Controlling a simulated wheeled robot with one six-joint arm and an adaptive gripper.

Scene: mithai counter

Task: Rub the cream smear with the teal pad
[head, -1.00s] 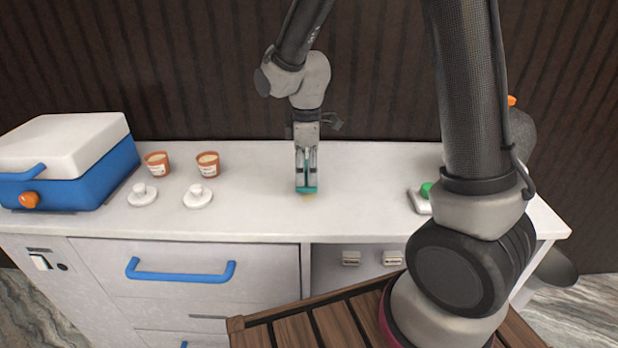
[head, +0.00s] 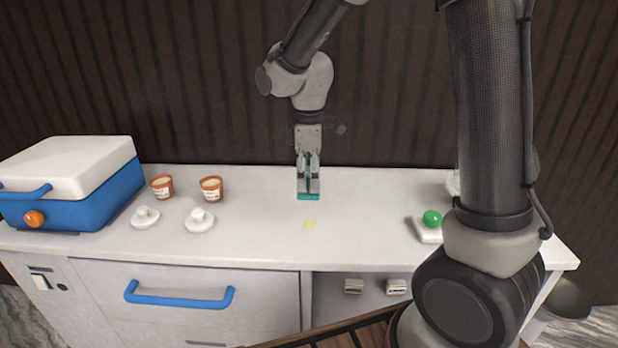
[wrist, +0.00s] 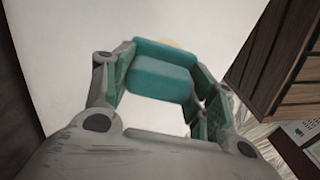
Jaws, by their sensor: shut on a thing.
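My gripper (head: 308,190) points down at the counter and is shut on the teal pad (head: 309,196). In the wrist view the teal pad (wrist: 163,77) sits between the two fingers. The cream smear (head: 310,223) is a small pale yellow patch on the white counter, just in front of the pad, toward the counter's front edge. In the wrist view only a thin part of the smear (wrist: 172,43) shows past the pad's far edge. I cannot tell whether the pad touches the counter.
Two terracotta cups (head: 211,189) and two white lids (head: 199,220) stand to the left, beside a blue cool box (head: 80,190). A green button on a white base (head: 427,232) is to the right. The counter (head: 360,215) around the smear is clear.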

